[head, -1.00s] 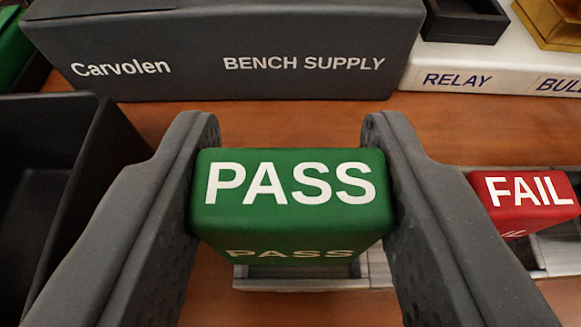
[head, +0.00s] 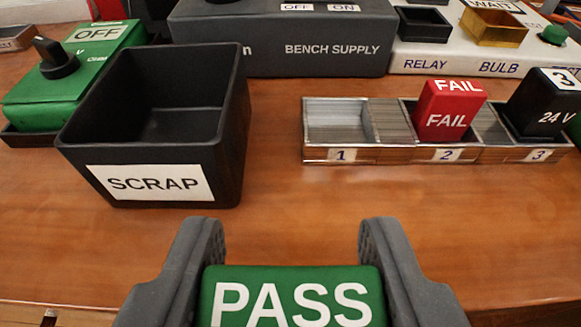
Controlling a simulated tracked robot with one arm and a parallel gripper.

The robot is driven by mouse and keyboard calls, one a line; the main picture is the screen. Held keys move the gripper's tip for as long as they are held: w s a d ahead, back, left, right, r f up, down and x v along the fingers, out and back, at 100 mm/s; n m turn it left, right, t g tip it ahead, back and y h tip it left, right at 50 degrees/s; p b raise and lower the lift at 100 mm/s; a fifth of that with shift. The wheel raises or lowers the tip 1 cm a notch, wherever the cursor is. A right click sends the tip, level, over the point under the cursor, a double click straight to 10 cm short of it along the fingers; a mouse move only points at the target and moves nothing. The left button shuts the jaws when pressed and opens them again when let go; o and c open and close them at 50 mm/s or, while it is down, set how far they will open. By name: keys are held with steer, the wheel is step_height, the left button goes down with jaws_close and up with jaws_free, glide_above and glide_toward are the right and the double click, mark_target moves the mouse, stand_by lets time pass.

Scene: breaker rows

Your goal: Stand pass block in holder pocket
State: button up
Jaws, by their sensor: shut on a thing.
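The green pass block (head: 290,299) with white PASS lettering is between the fingers of my gripper (head: 291,262), which is shut on it. The block is at the bottom of the view, cut off by the frame edge, near the front of the bench. The metal holder (head: 387,153) lies farther back on the right, apart from my gripper. Its pocket 1 (head: 336,121) is empty. The red fail block (head: 447,112) stands in pocket 2. A black 24 V block (head: 541,106) sits in pocket 3, tilted.
A black SCRAP bin (head: 150,125) stands left of the holder and looks empty. A green OFF switch box (head: 75,75) is at far left. The grey bench supply (head: 285,45) and white relay panel (head: 480,62) stand behind. Bare wooden bench lies in front of the holder.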

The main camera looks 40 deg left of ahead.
steer(key=w+a+r+m+t+h, duration=0.2)
steer(key=w+a+r+m+h, duration=0.3)
steer(key=w, duration=0.4)
steer(key=shift+r+m+h, duration=0.75)
steer(key=shift+m+h, duration=0.35)
steer(key=shift+h, duration=0.2)
steer(key=shift+d+t, duration=0.1)
steer(key=shift+t, duration=0.2)
